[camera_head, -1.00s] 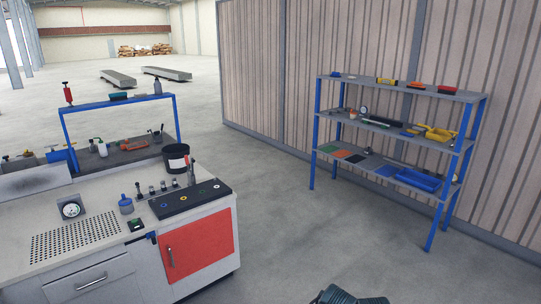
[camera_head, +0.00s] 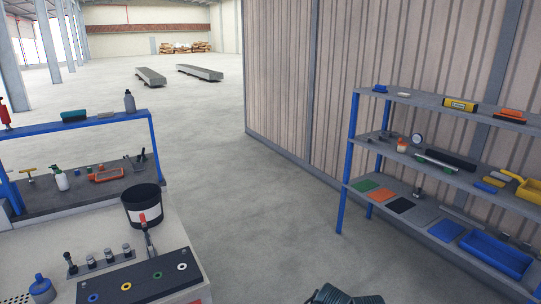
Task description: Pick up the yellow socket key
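A small yellow T-shaped tool (camera_head: 28,171), which looks like the yellow socket key, is on the dark rear shelf of the workbench at the far left. It is small, and I cannot make out its lower end. A black block (camera_head: 100,289) with blue, green, yellow and white rings lies at the bench front. A row of small dark and silver pegs (camera_head: 109,257) stands behind it. Neither of my grippers can be made out. A dark ribbed part of mine shows at the bottom edge.
A blue-framed rack (camera_head: 349,150) on the right holds a yellow tray (camera_head: 528,188), a blue bin (camera_head: 495,254) and flat coloured plates. Open concrete floor (camera_head: 270,220) lies between bench and rack.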

